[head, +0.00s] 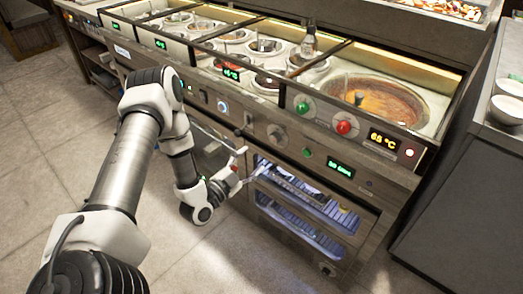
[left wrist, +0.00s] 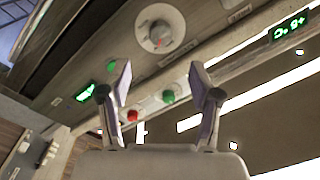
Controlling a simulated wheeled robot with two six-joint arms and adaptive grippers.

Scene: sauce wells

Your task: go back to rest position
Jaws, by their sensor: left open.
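My left gripper (head: 248,165) is in front of the lower front of the sauce-well counter (head: 210,110), near the lit glass-fronted cabinet (head: 310,205). In the left wrist view my left gripper (left wrist: 160,88) has its two fingers spread wide, with nothing between them. Past the fingers, that view shows a control panel with a round dial (left wrist: 160,35), a green button (left wrist: 168,97) and a red button (left wrist: 132,116). I cannot tell how far the fingertips are from the panel. My right gripper is not in view.
Sauce wells line the counter top, with a large orange-brown one (head: 375,100) at right and a bottle (head: 309,45) at the back. A grey counter (head: 450,190) with white bowls (head: 507,108) stands at right. The tiled floor (head: 60,160) at left is clear.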

